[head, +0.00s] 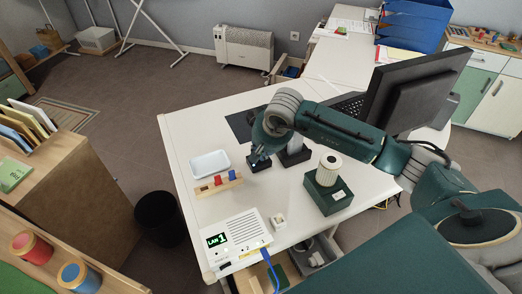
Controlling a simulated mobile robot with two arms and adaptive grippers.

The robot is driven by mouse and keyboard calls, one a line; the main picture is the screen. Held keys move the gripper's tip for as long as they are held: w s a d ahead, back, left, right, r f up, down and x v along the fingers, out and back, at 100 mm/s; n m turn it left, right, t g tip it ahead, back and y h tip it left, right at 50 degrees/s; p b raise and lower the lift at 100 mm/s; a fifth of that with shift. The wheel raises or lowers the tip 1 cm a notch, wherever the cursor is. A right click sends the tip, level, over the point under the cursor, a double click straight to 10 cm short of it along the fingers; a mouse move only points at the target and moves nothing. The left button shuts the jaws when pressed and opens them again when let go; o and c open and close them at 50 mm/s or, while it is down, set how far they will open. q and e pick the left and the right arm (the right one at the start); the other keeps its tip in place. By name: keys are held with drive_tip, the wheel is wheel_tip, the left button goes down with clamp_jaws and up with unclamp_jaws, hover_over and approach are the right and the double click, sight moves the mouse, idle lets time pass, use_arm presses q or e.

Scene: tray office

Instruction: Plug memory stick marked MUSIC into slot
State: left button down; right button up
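A wooden block (219,186) on the white desk holds small upright pieces, one red (218,180) and one blue (232,175). They may be memory sticks; no MUSIC marking can be read. A white device (237,235) with a "LAN 1" display stands at the desk's near end, with a blue cable at its front. I cannot make out which opening is the slot. My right gripper (258,156) points down just behind and right of the wooden block, above or beside a small dark item (259,164). Its fingers are too small to judge. My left gripper is out of view.
A white tray (210,164) lies behind the wooden block. A green box with a ribbed cylinder (328,185), a small white block (278,221) and a monitor (412,88) stand on the desk. A black bin (160,218) stands left of it.

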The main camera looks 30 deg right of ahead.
drive_tip(key=o, duration=0.8)
drive_tip(key=shift+o, duration=0.2)
